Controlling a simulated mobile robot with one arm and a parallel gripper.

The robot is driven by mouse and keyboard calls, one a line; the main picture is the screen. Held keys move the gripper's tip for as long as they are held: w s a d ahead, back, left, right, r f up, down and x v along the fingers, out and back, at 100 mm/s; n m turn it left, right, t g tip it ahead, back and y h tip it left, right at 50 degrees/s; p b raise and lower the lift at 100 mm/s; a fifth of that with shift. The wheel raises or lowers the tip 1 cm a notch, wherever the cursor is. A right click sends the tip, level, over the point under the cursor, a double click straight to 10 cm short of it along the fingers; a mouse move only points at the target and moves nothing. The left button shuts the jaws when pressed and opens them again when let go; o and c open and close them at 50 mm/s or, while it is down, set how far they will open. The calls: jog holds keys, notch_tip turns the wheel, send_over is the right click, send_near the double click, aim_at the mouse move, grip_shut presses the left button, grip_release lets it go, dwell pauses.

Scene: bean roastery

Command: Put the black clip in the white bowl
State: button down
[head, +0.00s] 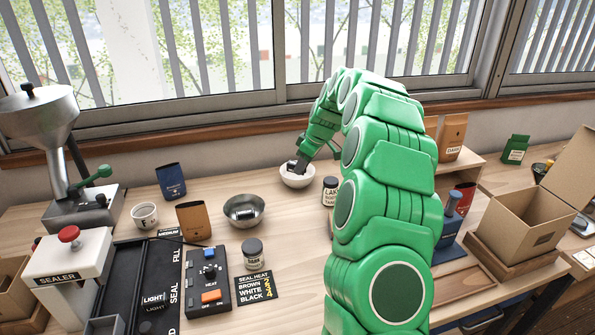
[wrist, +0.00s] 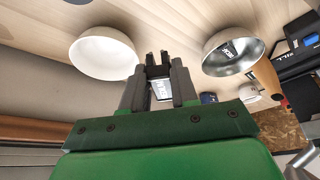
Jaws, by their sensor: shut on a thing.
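The white bowl (head: 297,181) stands on the wooden table near the window side in the head view. My gripper (head: 293,166) hangs at its upper left edge. In the wrist view, my gripper (wrist: 158,82) is shut on the black clip (wrist: 157,58), whose dark prongs show just beyond the fingertips. A small pale lettered patch shows between the fingers; I cannot tell what it belongs to. The white bowl (wrist: 104,52) is left of the fingers there and looks empty. The clip's exact height over the bowl is unclear.
A steel bowl (head: 231,214) holding a dark item stands left of the white bowl; it also shows in the wrist view (wrist: 251,63). A dark-lidded jar (head: 330,187) stands close to the white bowl's right. The table between the two bowls is clear.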

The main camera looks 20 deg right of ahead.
jog(key=shift+m, duration=0.4)
jog(key=shift+w+d+f, duration=0.5)
jog(key=shift+w+f, duration=0.15)
jog(key=shift+w, duration=0.55)
jog(key=shift+w+d+f, duration=0.45)
jog(key=shift+w+f, duration=0.15)
jog(key=shift+w, duration=0.6)
jog(key=shift+w+d+f, duration=0.5)
jog(key=shift+w+f, duration=0.15)
jog(key=shift+w, duration=0.55)
send_near(297, 176)
jog(key=shift+s+a+f, duration=0.45)
jog(key=shift+s+a, duration=0.1)
jog(key=shift+s, duration=0.25)
jog(key=shift+s+a+f, duration=0.45)
jog(key=shift+s+a, duration=0.1)
jog(key=shift+s, duration=0.2)
jog(key=shift+f, duration=0.1)
jog(key=shift+w+f, duration=0.25)
jog(key=shift+f, duration=1.45)
